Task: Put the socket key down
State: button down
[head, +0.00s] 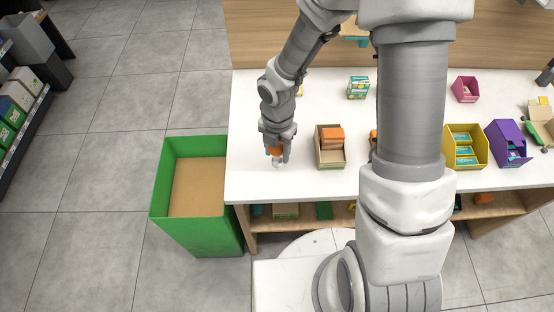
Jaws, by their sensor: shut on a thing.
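My gripper (277,158) points down over the left part of the white counter (255,105). It is shut on a small orange thing (275,150), of which only a little shows between the fingers. I cannot tell from this view whether this is the socket key, nor whether it touches the counter. No other thing that I can make out as a socket key is in view.
A brown carton (330,160) with orange boxes stands just right of my gripper. A green bin (190,237) stands against the counter's left end. Yellow (465,159) and purple (508,150) display boxes stand at the right. The counter's front left is bare.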

aim_at(277, 160)
notch_tip(277, 160, down, 4)
jog(key=shift+f+b, duration=0.1)
jog(key=shift+b, duration=0.35)
jog(key=shift+c, duration=1.7)
grip_release()
